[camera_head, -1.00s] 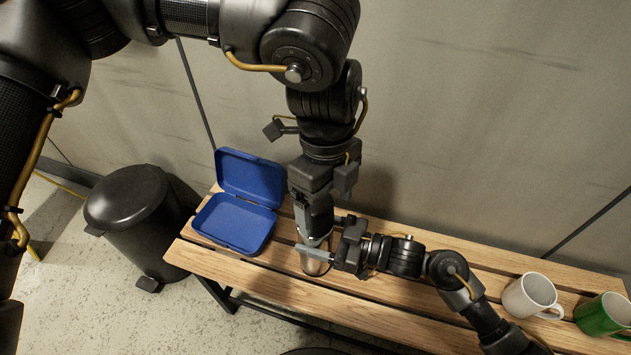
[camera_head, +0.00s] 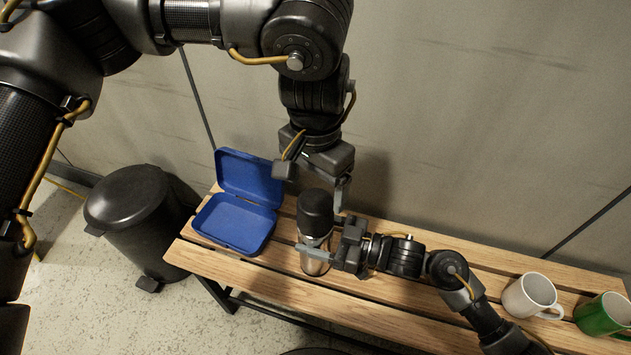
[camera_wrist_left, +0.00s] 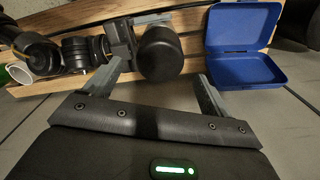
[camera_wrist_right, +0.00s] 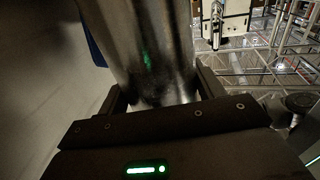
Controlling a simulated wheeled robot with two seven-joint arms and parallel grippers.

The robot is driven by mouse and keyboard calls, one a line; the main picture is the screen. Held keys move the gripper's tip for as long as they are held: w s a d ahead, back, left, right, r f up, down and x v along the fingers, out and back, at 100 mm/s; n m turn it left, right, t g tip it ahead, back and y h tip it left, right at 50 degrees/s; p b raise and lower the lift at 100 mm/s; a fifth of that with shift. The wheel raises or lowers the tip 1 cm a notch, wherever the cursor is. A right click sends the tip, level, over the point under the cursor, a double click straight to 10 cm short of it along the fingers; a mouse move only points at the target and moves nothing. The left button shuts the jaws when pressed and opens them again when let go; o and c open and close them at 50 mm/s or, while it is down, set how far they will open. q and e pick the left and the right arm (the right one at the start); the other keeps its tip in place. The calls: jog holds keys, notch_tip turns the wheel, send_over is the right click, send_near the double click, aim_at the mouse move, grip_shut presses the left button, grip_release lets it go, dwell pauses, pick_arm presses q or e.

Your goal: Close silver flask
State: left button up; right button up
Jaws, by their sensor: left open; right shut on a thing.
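The silver flask (camera_head: 314,265) stands upright on the wooden bench, with a black lid (camera_head: 315,212) on its top. I cannot tell how tightly the lid sits. My right gripper (camera_head: 327,240) is shut around the flask's body from the right; the right wrist view shows the shiny metal flask (camera_wrist_right: 150,45) between its fingers (camera_wrist_right: 160,92). My left gripper (camera_head: 313,187) is open and empty just above the lid. The left wrist view shows the round black lid (camera_wrist_left: 160,52) beyond and between its spread fingers (camera_wrist_left: 156,85).
An open blue lunch box (camera_head: 233,222) lies on the bench (camera_head: 270,287) left of the flask. A white mug (camera_head: 527,296) and a green mug (camera_head: 602,314) stand at the right end. A black bin (camera_head: 130,215) is on the floor at left. The wall is close behind.

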aim_at(315, 203)
pick_arm(q)
jog(key=shift+f, duration=4)
jog(key=shift+c, duration=0.2)
